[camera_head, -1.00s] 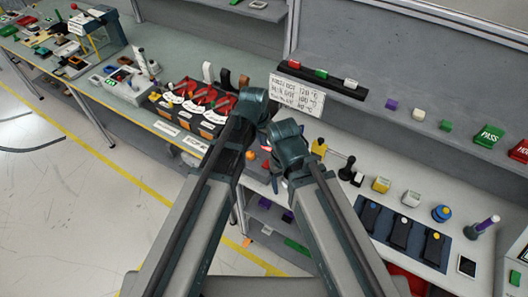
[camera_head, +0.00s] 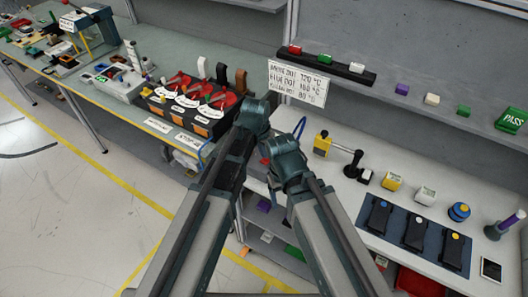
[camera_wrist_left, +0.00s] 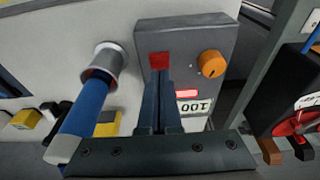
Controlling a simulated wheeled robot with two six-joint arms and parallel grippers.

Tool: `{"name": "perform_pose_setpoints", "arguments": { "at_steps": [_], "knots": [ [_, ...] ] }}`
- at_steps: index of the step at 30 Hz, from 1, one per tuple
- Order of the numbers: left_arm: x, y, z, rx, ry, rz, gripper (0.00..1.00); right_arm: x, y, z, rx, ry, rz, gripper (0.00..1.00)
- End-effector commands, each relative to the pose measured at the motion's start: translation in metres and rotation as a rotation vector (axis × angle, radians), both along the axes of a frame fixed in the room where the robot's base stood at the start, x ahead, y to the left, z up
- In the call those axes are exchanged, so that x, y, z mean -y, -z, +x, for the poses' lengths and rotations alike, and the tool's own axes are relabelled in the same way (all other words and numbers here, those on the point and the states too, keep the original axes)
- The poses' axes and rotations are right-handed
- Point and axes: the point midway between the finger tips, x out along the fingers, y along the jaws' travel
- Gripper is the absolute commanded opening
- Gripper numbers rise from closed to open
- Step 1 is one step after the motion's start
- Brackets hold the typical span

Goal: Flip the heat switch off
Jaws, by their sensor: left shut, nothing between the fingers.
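In the left wrist view a red switch (camera_wrist_left: 159,61) sits on the face of a grey control box (camera_wrist_left: 183,36). The box also has an orange knob (camera_wrist_left: 212,64) and a lit red display (camera_wrist_left: 187,93). My left gripper (camera_wrist_left: 160,78) is shut and empty, with its fingers pointing at the box just below the red switch. Whether the tips touch it I cannot tell. In the head view my left gripper (camera_head: 255,115) and my right gripper (camera_head: 288,163) are over the bench. The arms largely hide the control box there, and the right fingers cannot be made out.
A blue-handled tool (camera_wrist_left: 87,118) in a metal holder stands close beside the left fingers. Red-lever units (camera_head: 195,95) stand left of the arms. A yellow object (camera_head: 322,144) and a dark mat (camera_head: 400,222) with black modules are to the right.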

Motion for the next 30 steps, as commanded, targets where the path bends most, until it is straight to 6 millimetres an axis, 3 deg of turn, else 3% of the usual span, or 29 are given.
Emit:
{"name": "perform_pose_setpoints", "arguments": {
  "at_steps": [1,3,16,21,30],
  "knots": [
    [-0.001,0.012,-0.002,0.0,0.0,0.0,0.0,0.0,0.012,0.0,0.0,0.0,0.0,0.75],
    [-0.001,0.016,-0.003,0.0,0.0,0.0,0.0,0.0,0.016,0.0,0.0,0.001,0.0,0.75],
    [-0.002,0.018,-0.004,0.001,0.0,-0.001,0.0,0.0,0.018,0.0,0.0,0.001,0.0,0.75],
    [-0.006,0.033,-0.013,0.074,-0.001,-0.043,0.0,0.0,0.038,0.0,0.0,0.001,0.0,0.75],
    [-0.003,0.025,-0.006,0.073,0.0,-0.043,0.0,0.0,0.03,0.0,0.0,0.001,0.0,0.75]
  ]
}}
